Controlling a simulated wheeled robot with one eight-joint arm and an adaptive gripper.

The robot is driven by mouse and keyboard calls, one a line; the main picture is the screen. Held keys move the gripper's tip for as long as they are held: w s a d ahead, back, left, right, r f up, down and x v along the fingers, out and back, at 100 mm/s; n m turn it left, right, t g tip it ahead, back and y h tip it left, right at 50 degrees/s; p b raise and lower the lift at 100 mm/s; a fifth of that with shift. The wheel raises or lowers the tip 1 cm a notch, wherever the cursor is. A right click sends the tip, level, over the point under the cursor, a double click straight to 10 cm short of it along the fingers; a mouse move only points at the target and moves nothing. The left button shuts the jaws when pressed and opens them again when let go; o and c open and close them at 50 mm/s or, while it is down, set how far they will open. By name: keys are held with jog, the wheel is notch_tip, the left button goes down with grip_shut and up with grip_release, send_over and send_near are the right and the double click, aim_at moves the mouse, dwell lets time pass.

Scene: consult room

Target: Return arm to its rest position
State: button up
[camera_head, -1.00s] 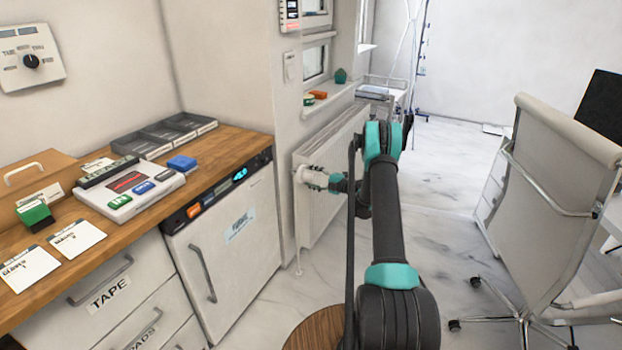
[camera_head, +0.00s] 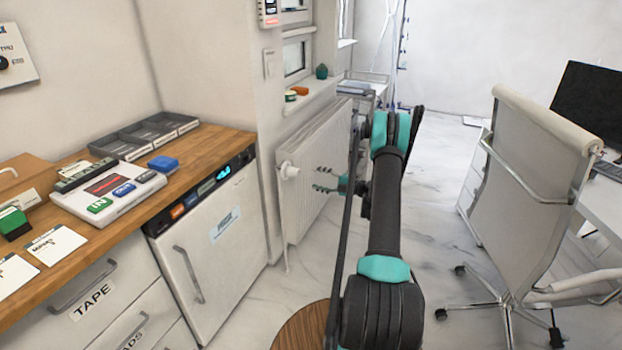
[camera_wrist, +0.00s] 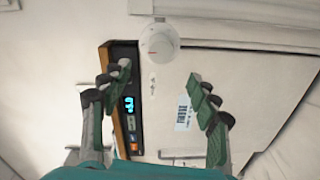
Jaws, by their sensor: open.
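My arm (camera_head: 386,210) reaches forward from the bottom of the head view, dark with teal joints. My gripper (camera_head: 320,180) is at its far end, pointing left at the white radiator (camera_head: 318,165). The gripper is open and empty, with a gap between its fingertips and the white round radiator valve (camera_head: 288,170). In the wrist view the two green and dark fingers (camera_wrist: 158,90) are spread wide, and the valve knob (camera_wrist: 158,42) shows beyond them, above the middle.
A wooden counter (camera_head: 225,143) with a small fridge (camera_head: 215,235) under it stands on the left. An office chair (camera_head: 530,185) and a desk with a monitor (camera_head: 598,105) are on the right. Marble floor (camera_head: 430,190) is clear between the arm and the chair.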

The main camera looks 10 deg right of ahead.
jog(key=shift+s+d, duration=0.15)
jog(key=shift+d, duration=0.05)
jog(key=s+a+r+m+g+h, duration=0.3)
jog(key=s+a+r+m, duration=0.35)
jog(key=s, duration=0.25)
jog(key=s+a+r+m+g+h, duration=0.25)
jog(key=s+a+r+m, duration=0.35)
jog(key=s, duration=0.3)
jog(key=s+d+m+h, duration=0.2)
jog(key=s+m, duration=0.2)
jog(key=s, duration=0.5)
jog(key=s+d+f+m+h, duration=0.1)
jog(key=s+m, duration=0.4)
jog(key=s, duration=0.5)
jog(key=s+d+f+m+h, duration=0.1)
jog(key=s+m+h, duration=0.4)
jog(key=s, duration=0.5)
jog(key=shift+s+d+g, duration=0.15)
jog(key=shift+d+g, duration=0.3)
jog(key=shift+d, duration=0.45)
jog(key=shift+h, duration=0.25)
